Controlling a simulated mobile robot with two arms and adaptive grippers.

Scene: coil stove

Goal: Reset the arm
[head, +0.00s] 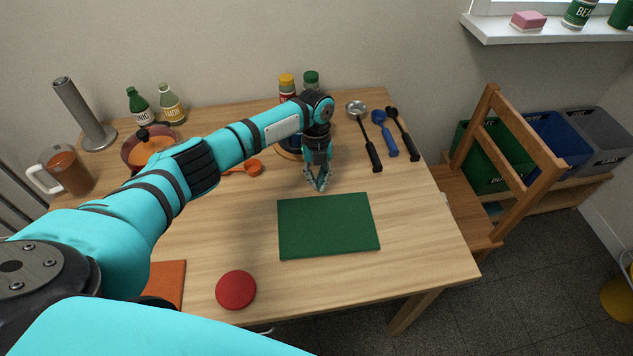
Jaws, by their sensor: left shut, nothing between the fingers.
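My left arm reaches in from the left across the wooden table (420,240). Its gripper (318,187) points down just behind the green cutting board (328,226). The fingertips are together with nothing between them. I cannot tell exactly how high they are above the table. The forearm passes in front of the pot (150,148) and partly hides it. My right gripper does not show.
Bottles (172,104) and a paper towel holder (85,115) stand at the back left. A ladle (365,135) and other utensils lie at the right. A red disc (236,290) is near the front edge. A wooden chair (470,205) stands at the right.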

